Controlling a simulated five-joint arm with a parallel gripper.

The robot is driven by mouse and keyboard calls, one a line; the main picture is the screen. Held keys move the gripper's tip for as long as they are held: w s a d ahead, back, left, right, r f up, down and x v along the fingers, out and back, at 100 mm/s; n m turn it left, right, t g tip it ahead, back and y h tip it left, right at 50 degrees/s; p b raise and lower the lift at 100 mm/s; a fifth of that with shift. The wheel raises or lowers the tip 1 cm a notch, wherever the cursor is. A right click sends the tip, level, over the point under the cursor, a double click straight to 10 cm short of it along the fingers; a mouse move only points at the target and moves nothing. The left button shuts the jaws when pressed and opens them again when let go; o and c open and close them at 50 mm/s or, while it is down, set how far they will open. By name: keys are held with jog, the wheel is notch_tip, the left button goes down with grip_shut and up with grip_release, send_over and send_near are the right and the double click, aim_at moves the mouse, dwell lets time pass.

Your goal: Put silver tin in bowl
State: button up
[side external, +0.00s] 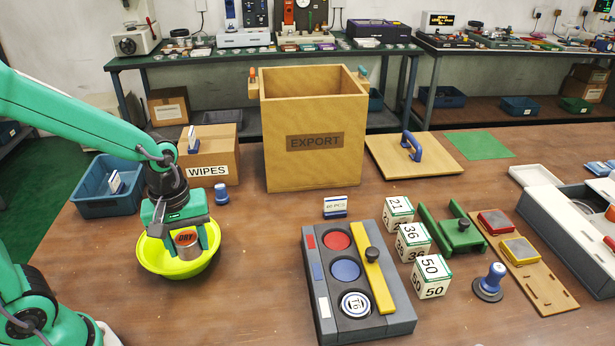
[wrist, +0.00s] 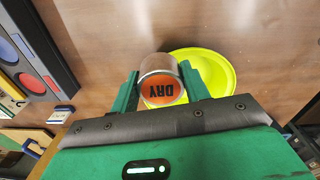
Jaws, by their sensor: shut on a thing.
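My gripper (side external: 187,242) is shut on a silver tin (side external: 187,250) with an orange label reading "DRY". The tin also shows in the wrist view (wrist: 161,84) between the two green fingers. A yellow-green bowl (side external: 155,263) stands on the table at the left. In the side view the tin overlaps the bowl's inside. In the wrist view the bowl (wrist: 222,70) lies beyond and to the right of the tin, partly hidden by the tin and right finger. I cannot tell whether the tin touches the bowl.
A blue bin (side external: 85,205) and a WIPES box (side external: 213,170) stand behind the bowl. A blue-capped piece (side external: 221,194) is near its right. The tall EXPORT box (side external: 310,165) stands at the back. A grey tray (side external: 325,240) is to the right, with bare table between.

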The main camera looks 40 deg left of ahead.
jog(key=w+a+f, duration=0.1)
jog(key=a+f, duration=0.1)
jog(key=a, duration=0.1)
jog(key=w+a+f, duration=0.1)
jog(key=a+f, duration=0.1)
jog(key=a, duration=0.1)
jog(key=a+f, duration=0.1)
jog(key=a, duration=0.2)
jog(key=shift+w+a+f, duration=0.2)
jog(key=shift+w+f, duration=0.2)
jog(key=shift+f, duration=0.1)
jog(key=shift+f, duration=1.9)
jog(key=shift+f, duration=0.2)
jog(key=o, duration=1)
jog(key=shift+r, duration=0.2)
jog(key=shift+s+d+r, duration=0.1)
jog(key=shift+r, duration=1.9)
jog(key=shift+s+d+r, duration=0.1)
jog(key=shift+d+r, duration=0.05)
jog(key=shift+r, duration=1.85)
jog(key=shift+s+d+r, duration=0.1)
jog(key=shift+r, duration=1.9)
